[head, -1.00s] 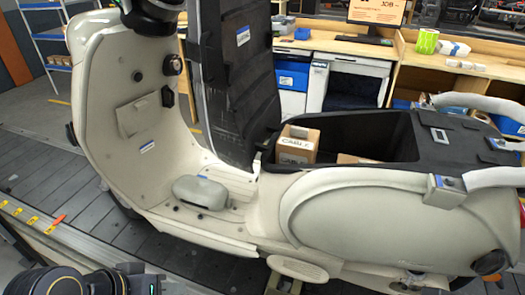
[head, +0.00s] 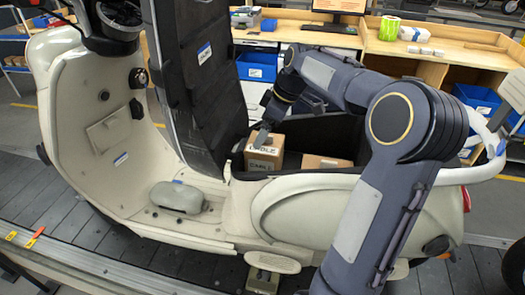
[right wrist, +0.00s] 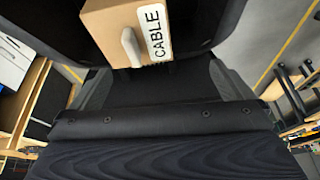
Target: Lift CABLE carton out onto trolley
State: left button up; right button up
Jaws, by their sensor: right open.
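The CABLE carton (head: 265,158) is a brown box with white labels, standing in the open under-seat compartment of the cream scooter (head: 300,200). In the right wrist view the carton (right wrist: 120,25) is at the top, with a CABLE label on its side. My right gripper (head: 264,133) is over the carton's top, open. My left gripper is out of view. No trolley is recognisable.
A second brown carton (head: 325,162) lies lower in the compartment, to the right. The raised black seat (head: 200,85) stands just left of the CABLE carton. Wooden workbenches (head: 400,50) with blue bins (head: 256,67) are behind the scooter. The slat conveyor (head: 200,265) runs beneath it.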

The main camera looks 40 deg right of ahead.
aim_at(271, 136)
jog(key=w+d, duration=0.1)
jog(key=d+f, duration=0.1)
jog(key=d, duration=0.1)
jog(key=shift+w+n, duration=0.4)
jog(key=shift+w+d+f, duration=0.1)
jog(key=shift+w+f, duration=0.05)
jog(key=shift+f, duration=0.15)
jog(key=p+x, duration=0.2)
jog(key=x, duration=0.4)
jog(key=shift+f, duration=0.55)
jog(key=shift+c, duration=0.3)
jog(key=c, duration=0.9)
